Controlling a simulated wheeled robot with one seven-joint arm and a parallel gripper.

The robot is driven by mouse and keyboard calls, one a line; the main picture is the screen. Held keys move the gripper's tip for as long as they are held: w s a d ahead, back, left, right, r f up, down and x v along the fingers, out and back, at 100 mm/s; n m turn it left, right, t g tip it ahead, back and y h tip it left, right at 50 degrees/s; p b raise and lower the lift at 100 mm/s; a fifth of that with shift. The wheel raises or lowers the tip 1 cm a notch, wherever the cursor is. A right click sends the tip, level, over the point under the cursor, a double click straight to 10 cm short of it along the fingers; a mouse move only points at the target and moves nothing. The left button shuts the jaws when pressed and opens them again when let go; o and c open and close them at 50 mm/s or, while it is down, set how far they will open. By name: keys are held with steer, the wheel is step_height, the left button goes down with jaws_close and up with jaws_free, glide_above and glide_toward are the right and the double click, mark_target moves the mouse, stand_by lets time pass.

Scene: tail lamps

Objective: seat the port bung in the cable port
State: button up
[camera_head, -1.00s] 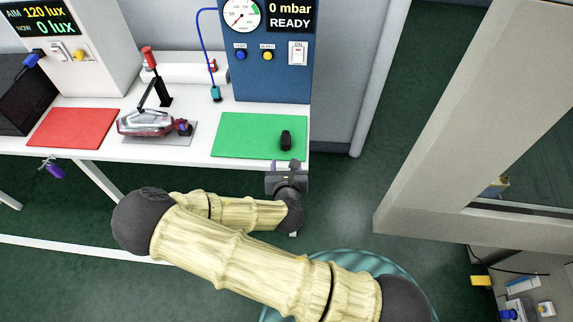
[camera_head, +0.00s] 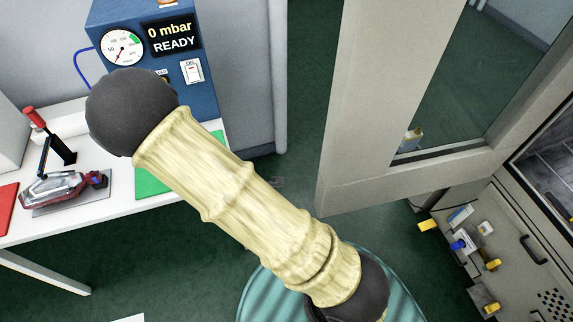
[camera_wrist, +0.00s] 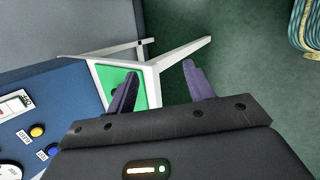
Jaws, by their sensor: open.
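In the wrist view my gripper (camera_wrist: 160,69) is open, with its two dark purple fingers apart and nothing seen between them. It is above the green mat (camera_wrist: 113,78) end of the bench. In the head view my arm hides the gripper and most of the green mat (camera_head: 150,181). I cannot make out the port bung in either current view. A red and clear tail lamp (camera_head: 55,188) lies on a grey plate under a red-handled clamp (camera_head: 50,138). A dark fitting with blue (camera_head: 97,179) is at its right end; I cannot make out the cable port.
A blue test cabinet (camera_head: 203,100) with a gauge stands at the back of the white bench (camera_head: 110,208). A red mat (camera_head: 6,205) is at left. To the right stand a beige framed cabinet (camera_head: 365,110) and a side bench with small yellow and blue items. Green floor lies between.

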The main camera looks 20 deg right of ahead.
steer(key=s+d+r+m+g+y, duration=0.1)
steer(key=s+d+r+m, duration=0.3)
steer(key=r+m, duration=0.4)
steer(key=s+d+r+m+g+y, duration=0.1)
steer(key=s+d+r+m, duration=0.3)
steer(key=r+m, duration=0.4)
steer(key=m+g, duration=0.1)
steer(key=m, duration=0.1)
steer(key=shift+s+d+r+m+g, duration=0.2)
steer(key=shift+s+r+m+g, duration=0.1)
steer(key=shift+s+r+g, duration=0.1)
steer(key=shift+o, duration=0.5)
steer(key=shift+c, duration=0.5)
